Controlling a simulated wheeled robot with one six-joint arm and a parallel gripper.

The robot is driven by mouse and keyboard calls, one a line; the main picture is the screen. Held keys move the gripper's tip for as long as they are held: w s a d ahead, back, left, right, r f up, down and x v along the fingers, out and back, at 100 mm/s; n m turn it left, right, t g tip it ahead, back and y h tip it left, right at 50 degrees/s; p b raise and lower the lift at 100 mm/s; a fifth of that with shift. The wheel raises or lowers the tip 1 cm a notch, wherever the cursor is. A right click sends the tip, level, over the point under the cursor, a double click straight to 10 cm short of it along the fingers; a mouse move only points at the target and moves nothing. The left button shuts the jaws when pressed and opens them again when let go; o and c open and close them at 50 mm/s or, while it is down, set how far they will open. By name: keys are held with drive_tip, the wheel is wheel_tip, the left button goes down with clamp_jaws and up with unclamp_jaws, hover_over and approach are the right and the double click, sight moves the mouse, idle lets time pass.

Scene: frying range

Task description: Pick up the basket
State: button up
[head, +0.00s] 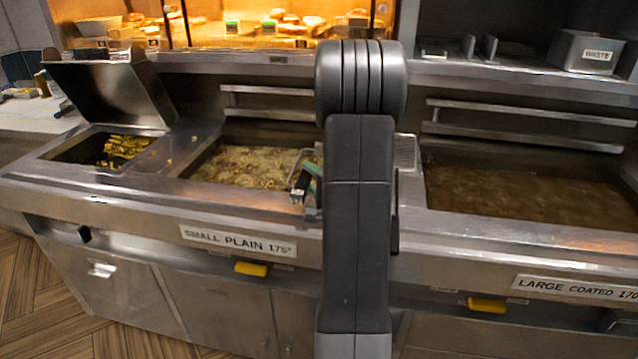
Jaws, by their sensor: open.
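A wire basket (408,152) is mostly hidden behind my upright arm. A strip of its mesh shows right of the arm, at the divider between the two fryer vats. Left of the arm, a small wire frame and a green and black piece (302,182) show over the front right corner of the left vat; I cannot tell whether this is the basket's handle. My gripper is not visible; my own arm covers the middle of the view. I cannot see how the gripper stands to the basket.
The left vat (245,165) holds bubbling oil, the right vat (530,198) darker oil. A chip bin (110,150) with a raised steel hood stands far left. Rails run along the back wall. A waste bin (585,52) sits on the upper right shelf.

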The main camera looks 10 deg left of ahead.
drive_tip(key=shift+x, duration=0.95)
drive_tip(key=shift+c, duration=0.2)
clamp_jaws()
drive_tip(key=shift+a+r, duration=0.4)
drive_tip(key=s+a+r, duration=0.1)
drive_tip(key=a+r, duration=0.6)
drive_tip(key=a, duration=0.6)
drive_tip(key=shift+s+b, duration=0.35)
drive_tip(key=shift+b, duration=0.05)
drive_tip(key=shift+r, duration=0.25)
